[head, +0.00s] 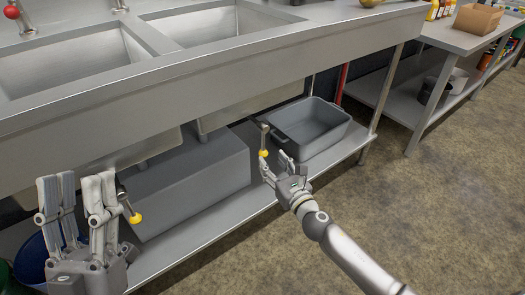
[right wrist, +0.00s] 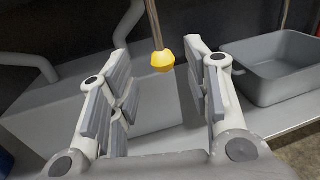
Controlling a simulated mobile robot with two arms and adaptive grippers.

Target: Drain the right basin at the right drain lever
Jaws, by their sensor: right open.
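The right basin (head: 205,28) is an empty-looking steel sink set in the counter. Below it hangs the right drain lever (head: 263,140), a thin metal rod with a yellow knob. My right gripper (head: 275,166) is open at this lever. In the right wrist view the yellow knob (right wrist: 162,61) appears between the two open fingers, nearer their tips, with gaps on both sides. My left gripper (head: 79,200) is open and empty, fingers up, at the lower left.
A grey tub (head: 318,127) stands on the lower shelf, right of my right gripper; a grey box (head: 190,180) stands left of it. The left basin (head: 65,72) is above. A second steel table (head: 457,38) stands at right. The floor at right is clear.

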